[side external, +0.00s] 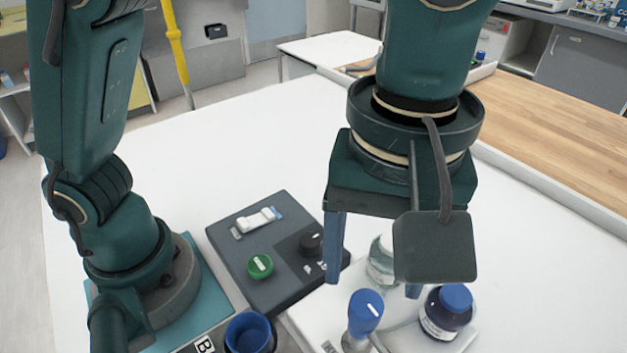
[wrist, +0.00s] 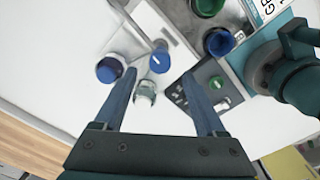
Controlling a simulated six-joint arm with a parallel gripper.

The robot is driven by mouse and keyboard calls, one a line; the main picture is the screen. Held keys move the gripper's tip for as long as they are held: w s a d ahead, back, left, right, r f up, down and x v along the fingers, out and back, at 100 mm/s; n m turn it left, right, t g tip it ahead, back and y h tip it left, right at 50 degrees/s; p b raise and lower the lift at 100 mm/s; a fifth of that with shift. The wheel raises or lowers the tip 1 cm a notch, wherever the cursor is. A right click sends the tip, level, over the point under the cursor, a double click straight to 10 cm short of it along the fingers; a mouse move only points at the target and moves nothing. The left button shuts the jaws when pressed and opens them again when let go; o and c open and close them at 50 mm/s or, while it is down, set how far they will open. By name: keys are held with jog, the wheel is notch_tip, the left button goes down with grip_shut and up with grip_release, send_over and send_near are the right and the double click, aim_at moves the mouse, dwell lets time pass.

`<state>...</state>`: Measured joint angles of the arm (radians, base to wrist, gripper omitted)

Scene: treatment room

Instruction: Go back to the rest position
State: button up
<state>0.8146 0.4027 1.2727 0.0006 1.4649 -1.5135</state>
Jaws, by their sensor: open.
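My gripper (side external: 372,287) is open, pointing down over the white table (side external: 172,145). Its two blue fingers stand wide apart with nothing held between them; they also show in the wrist view (wrist: 159,76). A clear glass vessel (side external: 380,266) stands below, partly hidden by the gripper's grey plate; in the wrist view (wrist: 145,92) it appears between the fingers. Its exact gap to the fingers cannot be told. A dark jar with a blue cap (side external: 447,312) and a blue-topped piece (side external: 364,312) stand close by.
A dark grey control box (side external: 277,250) with a green knob (side external: 260,266), a black knob and a white switch lies left of the gripper. A blue cup (side external: 249,333) stands at the front. A green cup (wrist: 207,6) shows in the wrist view. The table behind is clear.

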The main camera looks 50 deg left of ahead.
jog(key=shift+w+a, duration=0.15)
jog(key=shift+w, duration=0.05)
jog(key=w+a+r+n+t+h, duration=0.1)
jog(key=a+r+t, duration=0.15)
jog(key=a, duration=0.45)
jog(key=w+a+r+n+t, duration=0.1)
jog(key=a+r, duration=0.2)
jog(key=a, duration=0.4)
jog(key=s+a+f+m+t+y, duration=0.1)
jog(key=s+a+f+m, duration=0.3)
jog(key=m, duration=0.6)
notch_tip(320, 180, down, 2)
jog(key=a+t, duration=0.1)
jog(key=a, duration=0.1)
jog(key=shift+s+a, duration=0.3)
jog(key=shift+a, duration=0.05)
jog(key=shift+f, duration=0.1)
